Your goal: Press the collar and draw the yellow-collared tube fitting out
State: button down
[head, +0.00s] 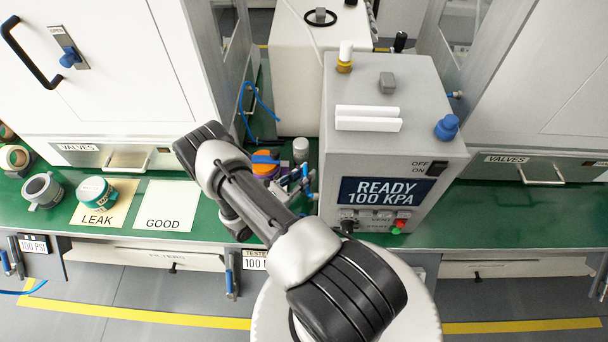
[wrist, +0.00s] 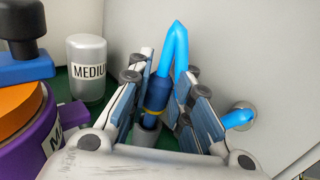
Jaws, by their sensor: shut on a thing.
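In the wrist view a dark blue tube fitting (wrist: 157,92) with a thin yellow collar (wrist: 153,111) stands nearly upright above a grey socket (wrist: 146,133). A bright blue tube (wrist: 176,45) rises behind it and bends sharply down. My gripper (wrist: 165,105) has its blue-padded fingers on both sides of the fitting and is shut on it. I cannot tell whether the fitting is still seated in the socket.
A second blue tube end (wrist: 238,119) sticks out of the press wall at the right. A purple and orange container (wrist: 22,125) and a grey MEDIUM cylinder (wrist: 88,68) stand close at the left. The press screen (head: 382,191) reads READY 100 KPA.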

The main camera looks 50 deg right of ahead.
jog(key=shift+f+b, duration=0.95)
jog(key=shift+f, duration=0.15)
jog(key=c, duration=1.4)
grip_release()
jog(key=shift+o, duration=0.2)
jog(key=shift+a, duration=0.1)
jog(key=a, duration=0.4)
jog(key=w+a, duration=0.1)
jog(key=a, duration=0.6)
jog(key=shift+w+a, duration=0.2)
jog(key=shift+a, duration=0.2)
jog(key=shift+r, duration=0.1)
